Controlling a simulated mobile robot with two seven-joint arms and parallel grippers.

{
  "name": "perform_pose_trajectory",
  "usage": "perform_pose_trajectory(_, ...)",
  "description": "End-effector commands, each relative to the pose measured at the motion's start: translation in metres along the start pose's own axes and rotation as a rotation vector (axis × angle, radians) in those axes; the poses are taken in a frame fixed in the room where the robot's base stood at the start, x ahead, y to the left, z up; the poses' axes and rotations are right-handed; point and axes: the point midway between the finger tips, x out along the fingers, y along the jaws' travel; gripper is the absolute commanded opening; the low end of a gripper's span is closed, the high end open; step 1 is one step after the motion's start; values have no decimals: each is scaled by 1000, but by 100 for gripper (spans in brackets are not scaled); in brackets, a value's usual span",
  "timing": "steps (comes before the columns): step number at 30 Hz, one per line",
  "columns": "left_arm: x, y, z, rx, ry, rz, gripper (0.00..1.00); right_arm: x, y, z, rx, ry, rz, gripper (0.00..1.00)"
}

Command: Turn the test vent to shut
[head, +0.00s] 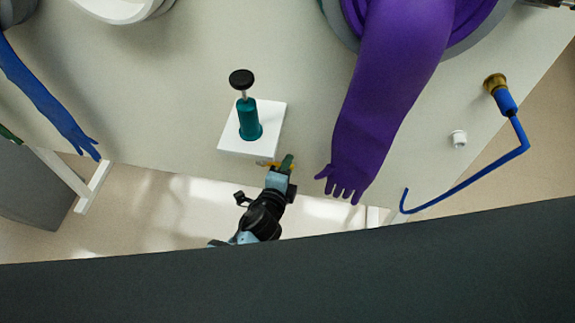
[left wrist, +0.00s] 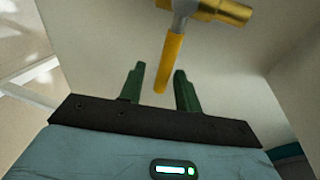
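The test vent's yellow lever (left wrist: 170,62) hangs from a grey stem and a brass body (left wrist: 228,10) in the left wrist view. In the head view only a small brass and yellow bit (head: 263,163) shows by the panel's lower edge, mostly hidden by my gripper. My left gripper (head: 287,161) is at this edge, just below the white plate. In the left wrist view its two green fingers (left wrist: 159,76) stand apart, with the lever's free end between them in the picture. I see a gap on both sides of the lever. My right gripper is out of view.
A teal cylinder (head: 249,118) with a black knob stands on a white plate (head: 267,119) just above my gripper. A purple glove (head: 385,100) hangs close on the right, a blue glove (head: 45,100) far left. A bent blue tube (head: 470,180) and white cap (head: 458,139) are at right.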

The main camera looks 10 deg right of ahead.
Motion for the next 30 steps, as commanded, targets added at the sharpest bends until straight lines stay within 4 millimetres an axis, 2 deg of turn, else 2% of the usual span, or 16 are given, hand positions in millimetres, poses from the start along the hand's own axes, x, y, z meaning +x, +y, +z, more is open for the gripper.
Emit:
perform_pose_trajectory(6, -36, -2, 1, 4, 0, -3, 33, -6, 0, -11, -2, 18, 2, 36)
perform_pose_trajectory(12, -60, -1, 1, 3, -1, -1, 33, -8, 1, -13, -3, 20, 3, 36)
perform_pose_trajectory(18, -68, 0, 0, 2, 0, 0, 33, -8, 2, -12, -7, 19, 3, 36)
perform_pose_trajectory(30, -68, 0, 0, 2, 0, 0, 33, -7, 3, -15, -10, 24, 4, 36)
